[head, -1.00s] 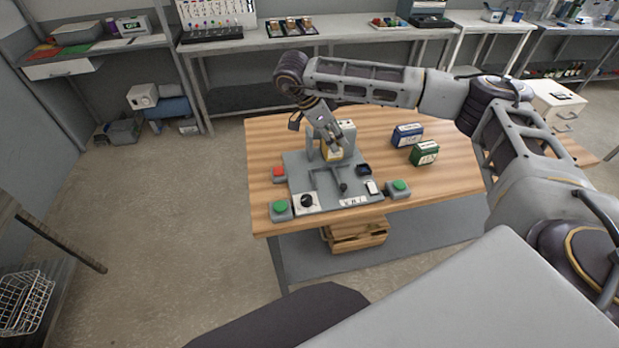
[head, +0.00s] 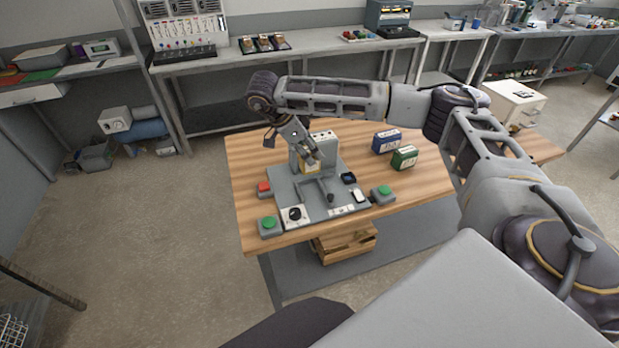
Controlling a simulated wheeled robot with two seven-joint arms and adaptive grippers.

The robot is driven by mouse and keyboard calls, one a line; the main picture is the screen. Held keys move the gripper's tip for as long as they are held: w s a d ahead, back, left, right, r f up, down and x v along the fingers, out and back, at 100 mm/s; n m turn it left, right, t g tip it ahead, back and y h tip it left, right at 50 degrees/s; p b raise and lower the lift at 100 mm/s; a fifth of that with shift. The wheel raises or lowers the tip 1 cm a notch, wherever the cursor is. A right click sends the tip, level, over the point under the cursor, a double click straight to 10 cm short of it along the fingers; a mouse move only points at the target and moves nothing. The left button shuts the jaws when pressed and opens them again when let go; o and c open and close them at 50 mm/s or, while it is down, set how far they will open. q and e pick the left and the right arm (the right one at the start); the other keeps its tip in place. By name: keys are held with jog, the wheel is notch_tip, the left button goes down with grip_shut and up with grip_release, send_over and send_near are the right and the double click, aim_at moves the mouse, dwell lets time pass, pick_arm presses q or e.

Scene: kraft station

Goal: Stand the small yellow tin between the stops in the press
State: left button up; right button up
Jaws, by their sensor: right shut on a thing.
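The small yellow tin (head: 309,168) is in the press (head: 305,192), low in front of the press's upright grey frame at the back of its base plate. My right gripper (head: 311,160) points down at the tin from above and is shut on it. The gripper covers the tin's upper part. The stops are too small and too hidden to make out, so I cannot tell whether the tin touches them or the plate. My left gripper is not in view.
The press plate has a lever, a dial box (head: 294,216), green buttons (head: 269,223) and a red button (head: 264,187) around it. A blue box (head: 386,141) and a green box (head: 404,158) stand to the right on the wooden table (head: 440,182). The table's right part is clear.

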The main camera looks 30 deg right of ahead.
aim_at(301, 163)
jog(key=shift+d+f+b, duration=0.1)
jog(key=shift+f+b, duration=0.2)
jog(key=shift+f, duration=2.35)
jog(key=shift+f, duration=1.85)
jog(key=shift+f, duration=0.2)
jog(key=o, duration=1.1)
jog(key=shift+r, duration=0.2)
jog(key=v, duration=0.5)
jog(key=shift+r, duration=0.15)
jog(key=shift+p+v, duration=0.35)
jog(key=shift+v, duration=3.05)
